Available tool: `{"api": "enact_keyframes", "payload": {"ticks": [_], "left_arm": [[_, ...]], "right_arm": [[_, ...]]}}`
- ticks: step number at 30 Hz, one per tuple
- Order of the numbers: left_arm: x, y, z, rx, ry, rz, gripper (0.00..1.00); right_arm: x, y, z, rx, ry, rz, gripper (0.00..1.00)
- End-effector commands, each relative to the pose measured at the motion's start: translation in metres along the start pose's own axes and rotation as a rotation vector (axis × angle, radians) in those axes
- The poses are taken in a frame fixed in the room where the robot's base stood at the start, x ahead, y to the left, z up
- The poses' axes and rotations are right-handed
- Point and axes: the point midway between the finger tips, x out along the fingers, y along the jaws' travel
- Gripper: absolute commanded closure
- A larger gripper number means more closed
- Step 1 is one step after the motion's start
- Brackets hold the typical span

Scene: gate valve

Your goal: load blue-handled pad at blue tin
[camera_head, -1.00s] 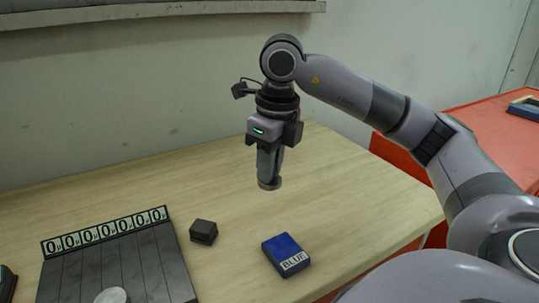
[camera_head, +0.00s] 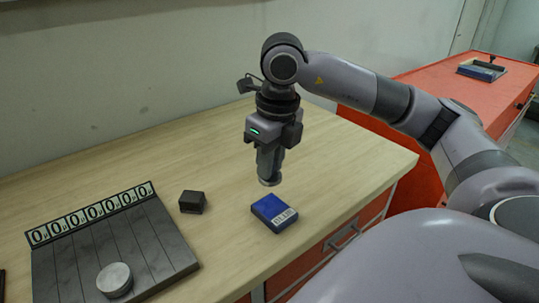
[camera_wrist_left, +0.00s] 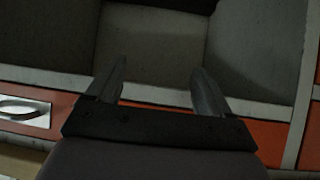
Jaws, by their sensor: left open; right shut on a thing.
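The blue tin (camera_head: 268,207), a flat blue box with a white "BLUE" label, lies on the wooden table near its front edge. My right gripper (camera_head: 270,165) points down and is shut on a small pad (camera_head: 270,182) with a round grey underside. The pad appears just above and behind the tin in the head view, apart from it; its handle is hidden between the fingers, so I cannot see its colour. My left gripper (camera_wrist_left: 157,88) shows only in the left wrist view, open and empty, with grey panels and red drawer fronts beyond it.
A dark block (camera_head: 192,202) sits left of the tin. A slanted dark board (camera_head: 80,255) with a row of zero counters and a round silver disc (camera_head: 114,280) is at the left. A blue-edged tray (camera_head: 482,69) with a dark knob stands on the red cabinet (camera_head: 440,85).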

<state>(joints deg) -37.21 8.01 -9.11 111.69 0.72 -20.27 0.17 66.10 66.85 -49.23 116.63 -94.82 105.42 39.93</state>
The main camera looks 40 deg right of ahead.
Motion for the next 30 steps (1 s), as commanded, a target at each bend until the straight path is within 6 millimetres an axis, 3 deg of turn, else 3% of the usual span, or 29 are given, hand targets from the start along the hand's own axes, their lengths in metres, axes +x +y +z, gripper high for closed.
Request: {"api": "enact_keyframes", "payload": {"ticks": [8,22,30], "left_arm": [[0.004,0.0,0.005,0.0,0.0,0.0,0.19],[0.024,0.0,0.032,0.0,0.0,0.001,0.19],[0.026,0.0,0.035,0.0,0.0,0.0,0.19]], "right_arm": [[0.009,0.0,-0.002,0.004,-0.001,-0.001,1.0],[0.054,0.0,-0.007,0.004,-0.001,-0.001,1.0],[0.06,0.0,-0.008,0.004,-0.001,0.0,1.0]]}}
